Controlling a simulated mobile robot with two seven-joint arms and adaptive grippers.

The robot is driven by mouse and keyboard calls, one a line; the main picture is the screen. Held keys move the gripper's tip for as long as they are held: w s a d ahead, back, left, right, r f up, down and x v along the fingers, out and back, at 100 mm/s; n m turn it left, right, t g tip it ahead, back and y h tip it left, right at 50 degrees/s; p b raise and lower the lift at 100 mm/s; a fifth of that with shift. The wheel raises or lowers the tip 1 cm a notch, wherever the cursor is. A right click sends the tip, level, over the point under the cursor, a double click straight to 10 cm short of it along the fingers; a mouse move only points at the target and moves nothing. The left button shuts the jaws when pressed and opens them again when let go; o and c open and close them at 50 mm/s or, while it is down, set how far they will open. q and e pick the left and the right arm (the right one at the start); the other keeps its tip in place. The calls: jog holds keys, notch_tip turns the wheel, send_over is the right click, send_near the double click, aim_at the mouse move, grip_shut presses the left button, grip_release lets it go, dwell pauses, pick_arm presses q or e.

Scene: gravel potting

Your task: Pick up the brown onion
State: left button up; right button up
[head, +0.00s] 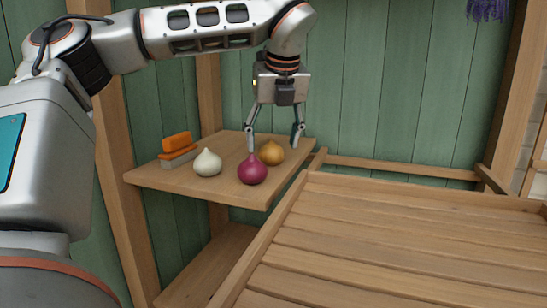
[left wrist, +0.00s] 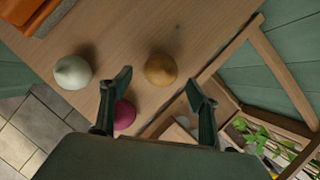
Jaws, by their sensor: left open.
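The brown onion (head: 271,153) stands on a small wooden shelf (head: 160,179), at its back right. In the left wrist view the brown onion (left wrist: 160,69) lies just beyond and between the fingertips, clear of both. My left gripper (head: 273,142) points down over the shelf, open and empty, its fingers around the onion's position in the head view. It also shows in the left wrist view (left wrist: 158,82) with fingers spread. A red onion (head: 252,169) is in front of the brown one, partly behind a finger in the left wrist view. My right gripper is not in view.
A white onion (head: 207,162) stands left of the red one on the shelf. An orange-topped block with a grey lower part (head: 178,147) lies at the shelf's left. A slatted wooden bench (head: 400,235) at the right is bare. A green plank wall (head: 400,90) stands close behind.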

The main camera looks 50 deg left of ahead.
aim_at(272, 144)
pick_arm(q)
jog(key=x, duration=0.4)
jog(key=shift+w+a+f+b, duration=0.15)
jog(key=shift+w+a+b, duration=0.05)
jog(key=shift+b, duration=0.1)
jog(key=c, duration=1.3)
